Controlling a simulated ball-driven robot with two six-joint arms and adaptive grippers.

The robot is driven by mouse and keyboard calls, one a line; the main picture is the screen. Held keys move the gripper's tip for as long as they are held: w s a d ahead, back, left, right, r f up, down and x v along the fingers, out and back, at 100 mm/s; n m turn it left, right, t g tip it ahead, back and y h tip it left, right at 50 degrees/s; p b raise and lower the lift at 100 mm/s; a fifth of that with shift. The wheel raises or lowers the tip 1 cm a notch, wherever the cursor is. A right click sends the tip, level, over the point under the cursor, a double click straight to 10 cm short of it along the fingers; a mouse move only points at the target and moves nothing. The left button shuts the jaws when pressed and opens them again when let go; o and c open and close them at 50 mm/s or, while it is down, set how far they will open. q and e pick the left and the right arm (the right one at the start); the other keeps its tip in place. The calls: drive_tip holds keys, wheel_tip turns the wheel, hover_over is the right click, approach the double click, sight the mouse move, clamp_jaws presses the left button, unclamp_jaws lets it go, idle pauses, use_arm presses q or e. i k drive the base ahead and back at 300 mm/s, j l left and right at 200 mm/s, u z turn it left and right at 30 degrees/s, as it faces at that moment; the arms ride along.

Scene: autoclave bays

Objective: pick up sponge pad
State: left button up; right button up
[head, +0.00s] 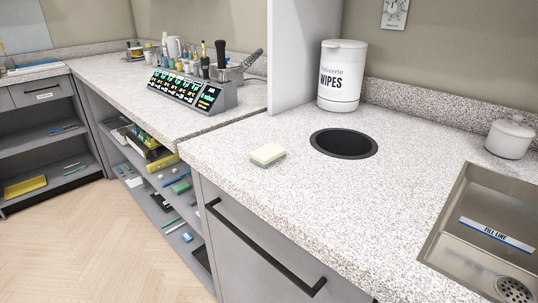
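The sponge pad (268,154) lies flat on the speckled countertop (230,190), near its front edge. It is cream on top with a green underside. It sits left of a round black hole in the counter. Nothing touches it. Neither of my grippers shows in the head view.
A round black-rimmed opening (344,143) is right of the sponge. A white wipes canister (341,76) stands behind it by a white partition (302,45). A steel sink (480,240) and white lidded jar (510,138) are at right. Drawer handles (262,250) project below the counter.

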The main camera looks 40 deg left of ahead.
sight(265, 156)
drive_tip(key=j+u, duration=0.2)
drive_tip(key=j, duration=1.9)
drive_tip(key=i, duration=0.05)
